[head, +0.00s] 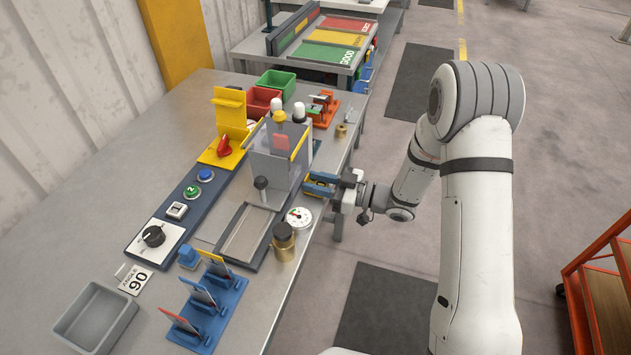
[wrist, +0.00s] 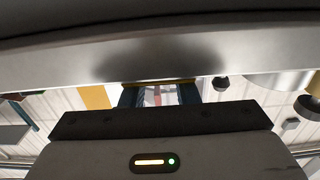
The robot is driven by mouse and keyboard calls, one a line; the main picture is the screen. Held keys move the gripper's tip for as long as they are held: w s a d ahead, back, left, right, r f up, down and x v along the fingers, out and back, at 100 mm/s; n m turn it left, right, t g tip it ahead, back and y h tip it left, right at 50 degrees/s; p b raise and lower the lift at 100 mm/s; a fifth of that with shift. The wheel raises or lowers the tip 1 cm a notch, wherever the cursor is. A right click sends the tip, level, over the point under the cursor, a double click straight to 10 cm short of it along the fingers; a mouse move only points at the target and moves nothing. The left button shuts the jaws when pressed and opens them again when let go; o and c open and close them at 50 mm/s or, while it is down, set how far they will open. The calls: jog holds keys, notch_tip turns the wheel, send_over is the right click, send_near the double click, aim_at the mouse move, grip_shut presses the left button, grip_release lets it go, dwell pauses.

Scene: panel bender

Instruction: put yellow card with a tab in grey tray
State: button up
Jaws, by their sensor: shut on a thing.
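My gripper (head: 322,184) is shut at the front right of the clear-sided machine, its blue fingers level with the guard. A small yellow piece shows between the fingers; I take it to be the yellow card, mostly hidden, and its tab cannot be made out. In the wrist view, a thin yellow strip (wrist: 160,82) lies across the fingertips. The grey tray (head: 72,342) stands empty on the bench at the lower left, far from my gripper.
A blue rack (head: 222,300) with several upright cards stands right of the tray. The clear guard (head: 275,155), gauge (head: 299,217) and brass cylinder (head: 284,245) are near my gripper. Red (head: 262,101) and green (head: 277,84) bins stand farther back. The aisle at right is open.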

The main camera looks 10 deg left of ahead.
jog(key=shift+f, duration=0.2)
jog(key=o, duration=0.9)
jog(key=shift+o, duration=0.2)
jog(key=shift+r, duration=0.1)
jog(key=d+b, duration=0.1)
jog(key=d, duration=0.7)
jog(key=shift+s, duration=0.2)
